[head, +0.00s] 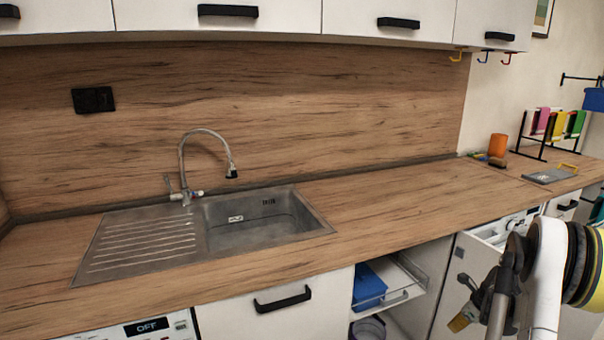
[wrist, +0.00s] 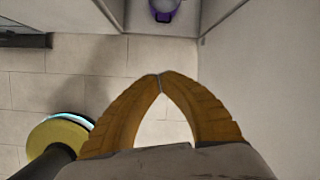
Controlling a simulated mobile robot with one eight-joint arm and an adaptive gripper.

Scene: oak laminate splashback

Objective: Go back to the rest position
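My gripper (wrist: 160,76) shows in the wrist view with its two orange-brown ribbed fingers curved together and touching at the tips. The gap between them shows only pale floor, and nothing is held. The gripper points down in front of the lower cabinets. In the head view my arm is at the right edge, in front of the counter, with the yellowish finger end (head: 462,319) low beside the open cabinet. The finger tips are too small there to make out.
A wooden counter (head: 400,205) with a steel sink (head: 150,240) runs along the wall. A pulled-out shelf with a blue box (head: 369,285) is open below it, left of my arm. A purple-rimmed container (wrist: 163,13) is at the top of the wrist view. Tiled floor is clear below.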

